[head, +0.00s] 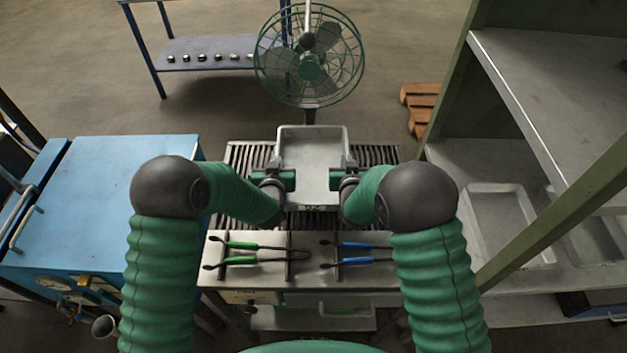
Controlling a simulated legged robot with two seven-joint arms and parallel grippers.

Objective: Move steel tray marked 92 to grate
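A grey rectangular steel tray (313,150) is over the middle of the dark slatted grate (378,154), level and empty. A small dark mark shows at its near edge, too small to read. My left gripper (279,178) is at the tray's left rim and looks shut on it. My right gripper (343,178) is at the right rim and looks shut on it too. The fingertips are partly hidden by the wrists. I cannot tell whether the tray touches the grate or hangs just above it.
A green fan (309,66) stands behind the grate. Green tongs (250,246) and blue tongs (362,245) lie on the front ledge. A blue furnace cabinet (95,200) is at left. Another tray (497,222) sits on the right shelf unit, whose green post (550,215) slants in front.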

